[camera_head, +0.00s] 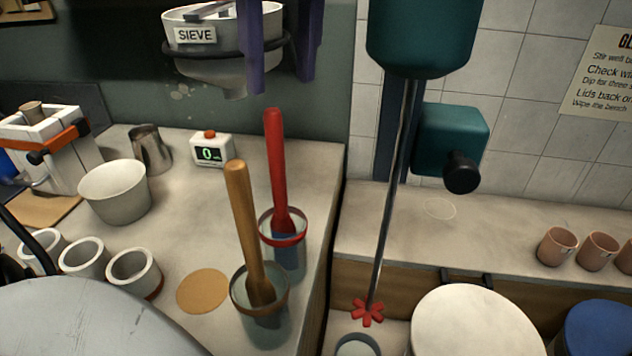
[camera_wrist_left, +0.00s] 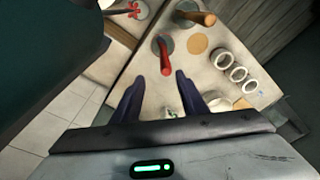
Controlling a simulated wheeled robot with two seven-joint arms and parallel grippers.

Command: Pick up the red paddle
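The red paddle (camera_head: 276,165) stands upright, leaning slightly, in a glass jar with a red rim (camera_head: 285,240) near the right edge of the left bench. In the left wrist view the red paddle (camera_wrist_left: 165,58) shows just beyond the fingers. My left gripper (camera_head: 277,86) hangs above the paddle's top end, its two purple fingers apart with nothing between them. In the left wrist view the open left gripper (camera_wrist_left: 160,78) points towards the paddle, which is not between the fingers. My right gripper is not in view.
A wooden paddle (camera_head: 243,215) stands in a second jar (camera_head: 263,318) close in front. A sieve (camera_head: 212,68) hangs behind my left gripper. A teal mixer (camera_head: 425,35) with a long shaft stands to the right.

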